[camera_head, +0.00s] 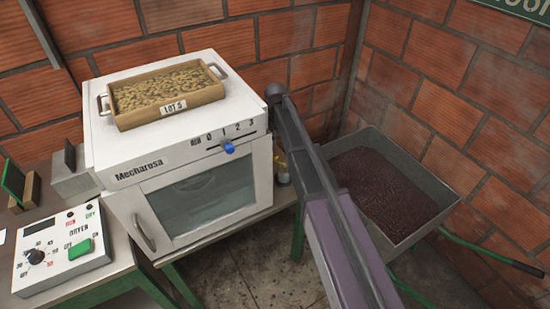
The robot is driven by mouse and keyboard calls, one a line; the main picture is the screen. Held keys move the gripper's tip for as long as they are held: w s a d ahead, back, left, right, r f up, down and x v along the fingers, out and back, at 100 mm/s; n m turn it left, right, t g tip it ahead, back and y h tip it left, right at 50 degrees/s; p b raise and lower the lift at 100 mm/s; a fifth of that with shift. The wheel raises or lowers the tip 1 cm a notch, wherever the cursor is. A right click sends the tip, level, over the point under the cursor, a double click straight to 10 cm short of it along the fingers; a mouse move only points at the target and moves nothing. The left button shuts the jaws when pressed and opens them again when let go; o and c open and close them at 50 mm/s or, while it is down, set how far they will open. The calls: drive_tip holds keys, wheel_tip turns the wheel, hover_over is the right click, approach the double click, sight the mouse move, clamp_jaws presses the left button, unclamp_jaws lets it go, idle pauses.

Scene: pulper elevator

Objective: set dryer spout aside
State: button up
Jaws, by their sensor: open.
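The white cabinet (191,190) marked Mecharosa, with a glass door and a blue slider knob (228,148) on a 0 to 3 scale, stands on a table. A small grey box-like piece (73,178) sits against its left side; I cannot tell whether this is the dryer spout. No other part in view is clearly a spout. The dryer control box (62,252) is at the lower left. My arm crosses the picture from lower right to the cabinet's right side. My gripper is not in view.
A wooden tray (190,106) labelled LOT 5, full of pale beans, sits on the cabinet. A grey wheelbarrow (441,193) with dark reddish contents stands at right. Brick walls close the corner; some floor (262,259) shows in front.

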sight(275, 155)
drive_tip(key=shift+f+b, duration=4.15)
drive_tip(key=shift+f, duration=0.3)
clamp_jaws()
drive_tip(key=shift+a, duration=0.15)
